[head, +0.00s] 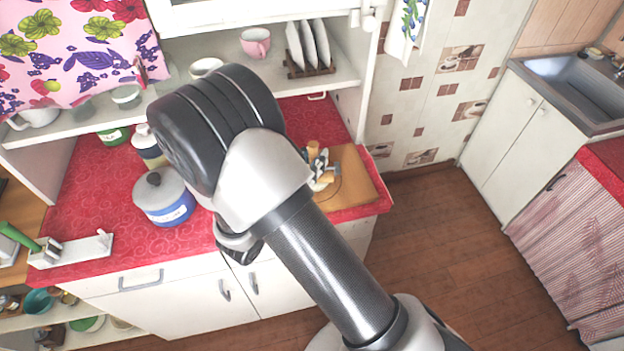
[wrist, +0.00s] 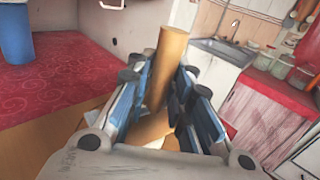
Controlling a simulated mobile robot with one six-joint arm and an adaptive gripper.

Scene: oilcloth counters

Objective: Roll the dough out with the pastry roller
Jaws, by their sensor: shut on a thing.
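The wooden pastry roller (head: 313,148) is in my gripper (head: 321,164), above the wooden board (head: 357,172) at the right end of the red counter. In the wrist view my gripper (wrist: 158,92) has its blue-padded fingers on both sides of the roller (wrist: 169,55). One wooden cylinder of it stands up between the fingers, and another wooden part lies across lower down. A thin curved outline shows on the board around the gripper; I cannot tell whether it is the dough's edge. The dough is not clearly visible, and my arm and fingers hide part of the board.
A lidded grey-and-blue pot (head: 165,198) and a bottle (head: 148,146) stand on the counter left of my arm. A white holder (head: 72,250) is at the front left. A shelf above carries a plate rack (head: 308,68) and a pink cup (head: 255,42). The floor at right is clear.

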